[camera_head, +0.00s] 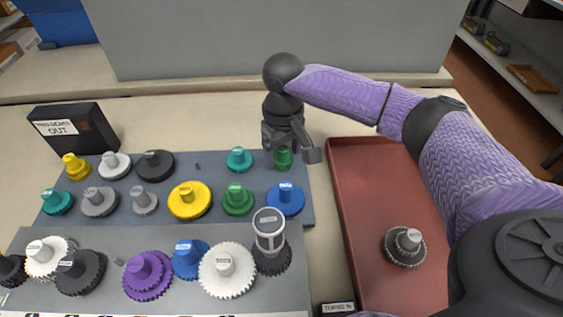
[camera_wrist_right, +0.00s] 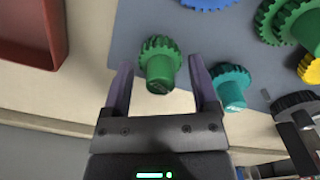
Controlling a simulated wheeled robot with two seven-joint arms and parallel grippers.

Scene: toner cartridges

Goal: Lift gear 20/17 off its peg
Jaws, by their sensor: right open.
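My right gripper (camera_head: 284,148) is open above the back right corner of the grey peg board (camera_head: 215,165). A green gear (camera_head: 283,159) with a raised hub stands there under it. In the right wrist view the same green gear (camera_wrist_right: 160,62) sits between the two spread fingers, with space on both sides. Whether the fingers are down to its level I cannot tell. The number on its hub is too small to read, so I cannot confirm that it is gear 20/17. My left gripper is not in view.
A teal gear (camera_head: 239,159) stands close left of the green one, and a blue gear (camera_head: 286,199) in front. A red tray (camera_head: 340,205) with a dark gear (camera_head: 404,248) lies to the right. A black box marked OUT (camera_head: 85,127) stands back left.

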